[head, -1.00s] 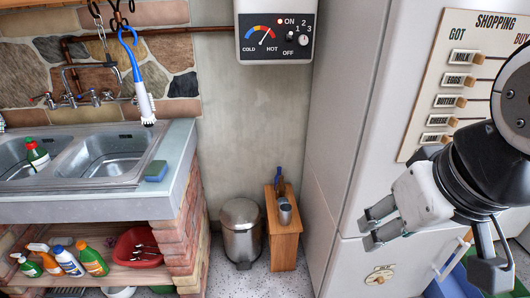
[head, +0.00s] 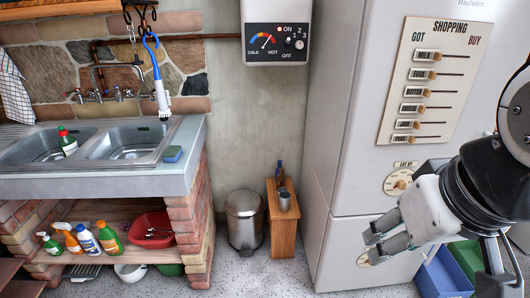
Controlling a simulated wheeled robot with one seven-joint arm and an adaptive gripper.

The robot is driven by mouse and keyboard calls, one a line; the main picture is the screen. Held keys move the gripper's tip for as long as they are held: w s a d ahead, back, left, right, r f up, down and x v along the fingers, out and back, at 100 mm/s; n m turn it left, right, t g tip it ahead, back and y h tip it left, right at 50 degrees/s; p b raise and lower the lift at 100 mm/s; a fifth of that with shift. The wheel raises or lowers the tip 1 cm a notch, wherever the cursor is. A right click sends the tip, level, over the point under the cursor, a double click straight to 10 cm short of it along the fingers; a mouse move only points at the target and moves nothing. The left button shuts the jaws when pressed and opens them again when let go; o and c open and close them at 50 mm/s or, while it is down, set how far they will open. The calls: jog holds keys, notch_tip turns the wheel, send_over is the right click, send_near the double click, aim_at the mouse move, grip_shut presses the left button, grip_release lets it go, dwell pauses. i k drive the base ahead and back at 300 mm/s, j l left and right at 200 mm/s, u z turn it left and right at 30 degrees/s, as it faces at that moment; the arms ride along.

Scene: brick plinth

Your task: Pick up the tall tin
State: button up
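A tall grey metal tin (head: 284,199) stands upright on the front part of a narrow wooden stand (head: 283,238) between the pedal bin and the fridge. A dark bottle-like thing with a blue part (head: 279,172) is behind it on the same stand. My gripper (head: 373,243) is at the right, in front of the fridge, well apart from the tin. Its two fingers point left with a gap between them, and nothing shows in the gap.
A steel pedal bin (head: 244,222) stands left of the stand. The sink counter (head: 100,186) on brick supports (head: 190,225) fills the left. The fridge (head: 335,130) is close on the right. Blue and green crates (head: 443,275) sit low at the right. Speckled floor (head: 265,278) is clear in front.

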aim_at(284, 197)
jog(key=i+u, duration=0.2)
jog(key=i, duration=0.35)
jog(key=i+l+u, duration=0.15)
jog(key=i, duration=0.4)
jog(key=i+l+u, duration=0.2)
jog(key=i, duration=0.35)
jog(key=l, duration=0.1)
